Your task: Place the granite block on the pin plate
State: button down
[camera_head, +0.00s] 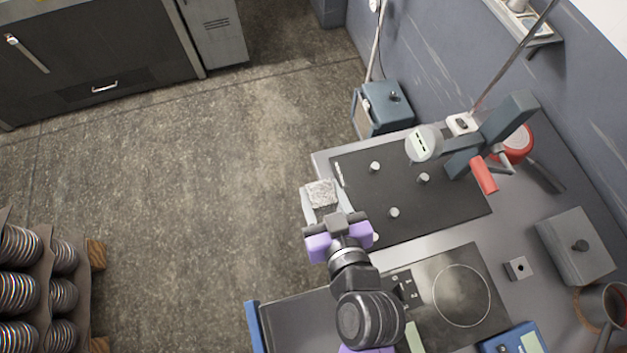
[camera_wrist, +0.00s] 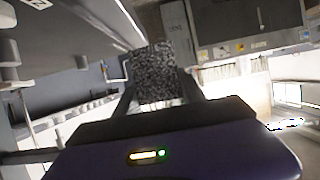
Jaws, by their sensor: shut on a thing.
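The granite block (camera_head: 321,193) is a speckled grey block. My gripper (camera_head: 322,198) is shut on it and holds it just off the left edge of the table, beside the dark plate. The block also shows in the wrist view (camera_wrist: 154,72), between the two fingers. The pin plate (camera_head: 385,210) is a dark flat plate with several short pale pins standing up from it. The block is apart from the plate, to its left. My forearm hides part of the plate's near left corner.
A stand with a dial gauge (camera_head: 422,144) and a red handle (camera_head: 484,175) rises at the plate's far right. A hotplate (camera_head: 462,295) lies nearer. A grey lidded box (camera_head: 575,246), a small block (camera_head: 518,268) and a pan (camera_head: 600,303) are at the right.

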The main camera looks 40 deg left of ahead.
jog(key=shift+w+d+f+b, duration=0.35)
jog(key=shift+w+d+b, duration=0.1)
jog(key=shift+w, duration=0.1)
jog(key=shift+w+d+f+b, duration=0.35)
jog(key=shift+w+d+b, duration=0.1)
jog(key=shift+w, duration=0.1)
jog(key=shift+w+d+b, duration=0.55)
jog(key=shift+w+d, duration=0.95)
jog(key=shift+w, duration=0.5)
jog(key=shift+w+d+b, duration=0.5)
jog(key=shift+w+d, duration=1.05)
jog(key=shift+w, duration=0.4)
jog(key=shift+w+d+b, duration=0.55)
jog(key=shift+w+d, duration=0.95)
jog(key=shift+w, duration=0.5)
jog(key=shift+w+d+f, duration=0.1)
jog(key=shift+d+f, duration=0.05)
jog(key=shift+f, duration=0.05)
jog(key=shift+f+b, duration=0.6)
jog(key=shift+b, duration=0.25)
jog(key=shift+f, duration=0.25)
jog(key=c, duration=0.8)
grip_release()
jog(key=shift+o, duration=1)
jog(key=shift+f, duration=0.1)
